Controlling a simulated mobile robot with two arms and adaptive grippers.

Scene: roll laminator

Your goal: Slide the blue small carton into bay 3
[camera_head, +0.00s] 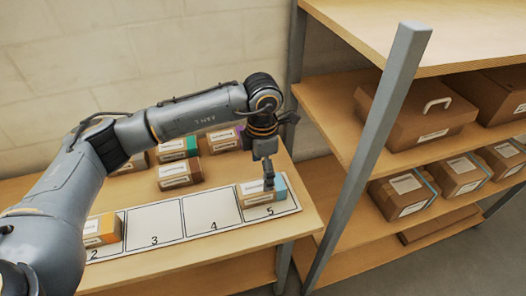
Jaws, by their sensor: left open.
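The blue small carton (252,202), brown with a white label and a light blue end band, sits in bay 5 of the numbered white strip (210,226). Bay 3 (154,225) is empty. My left gripper (269,184) points down at the blue carton from above, its fingers open and at the carton's top. I cannot tell whether they touch it, and they hide part of its top. My right gripper is not in view.
Bay 4 (210,212) is empty. A carton with an orange band (103,231) sits around bay 2. Several other cartons, one green-banded (178,148), stand behind the strip. A shelf post (368,155) and a loaded shelf rise close on the right.

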